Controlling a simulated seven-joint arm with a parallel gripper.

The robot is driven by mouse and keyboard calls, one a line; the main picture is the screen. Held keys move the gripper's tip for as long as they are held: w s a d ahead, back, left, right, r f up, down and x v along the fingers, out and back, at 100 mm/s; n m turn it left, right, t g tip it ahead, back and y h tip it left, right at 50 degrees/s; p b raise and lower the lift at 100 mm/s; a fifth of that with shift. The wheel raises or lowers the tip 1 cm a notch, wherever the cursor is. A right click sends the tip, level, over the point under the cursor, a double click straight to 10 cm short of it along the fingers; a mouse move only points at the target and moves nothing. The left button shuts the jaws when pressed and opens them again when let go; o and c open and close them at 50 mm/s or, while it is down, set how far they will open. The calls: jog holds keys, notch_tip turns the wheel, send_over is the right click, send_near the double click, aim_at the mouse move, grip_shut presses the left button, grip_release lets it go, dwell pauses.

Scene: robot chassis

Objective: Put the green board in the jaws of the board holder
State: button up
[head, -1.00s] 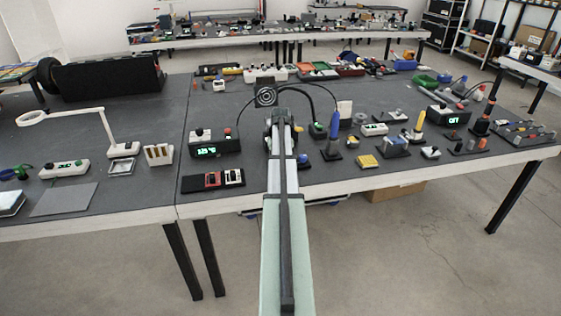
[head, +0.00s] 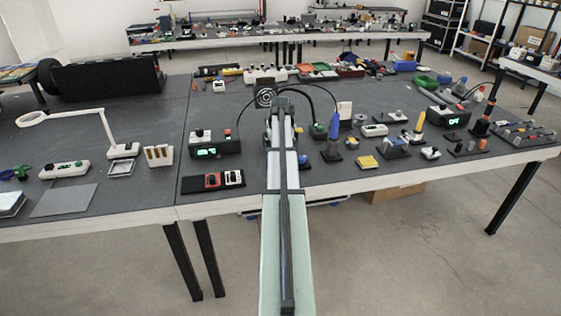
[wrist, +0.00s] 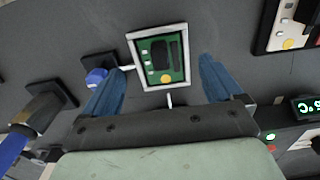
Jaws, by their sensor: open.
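The green board (wrist: 171,76) lies face up in the wrist view, with a dark rectangular part and small pale and yellow parts on it. A white rectangular frame (wrist: 186,60) surrounds it, with short white tabs on the left and below. I cannot tell whether this frame is part of the board holder, and its jaws are not clearly seen. My gripper (wrist: 160,82) is open and empty, its two blue fingers apart on either side of the frame's lower end. In the head view my arm hides the board and my fingers.
A blue knob on a black base (wrist: 96,77) stands close by one finger. A blue-handled tool (head: 334,128) stands upright to the right.

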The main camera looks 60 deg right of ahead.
notch_tip(320, 180, up, 9)
dwell(0.4)
dwell(0.4)
